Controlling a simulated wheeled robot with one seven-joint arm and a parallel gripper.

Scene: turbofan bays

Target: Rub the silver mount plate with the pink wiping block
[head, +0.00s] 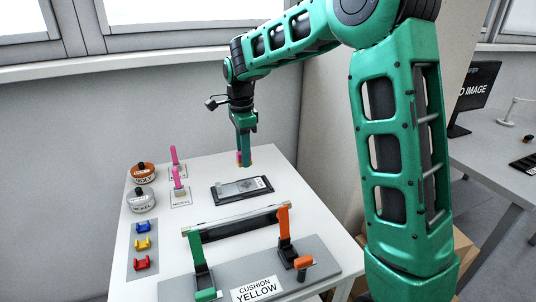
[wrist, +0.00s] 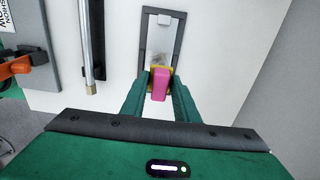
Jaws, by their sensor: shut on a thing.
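My gripper (head: 243,158) is shut on the pink wiping block (wrist: 159,88), which has a yellow layer at its far end. In the head view the block's pink side (head: 239,157) shows beside the fingers, above the white table. The silver mount plate (head: 236,189) lies flat in a dark frame, below the gripper. In the wrist view the plate (wrist: 160,37) is straight ahead of the block, with a greyish patch at its near end. The block covers the near part of the frame there. The head view shows the block above the plate; exact clearance is hard to tell.
A brown-lidded tin (head: 142,173) and a silver tin (head: 143,201) stand at the left, near two pink-handled tools (head: 179,184). Blue, yellow (head: 142,243) and red cushions lie in front. A bar on green and orange brackets (head: 284,225) stands nearer, with a "CUSHION YELLOW" sign (head: 257,289).

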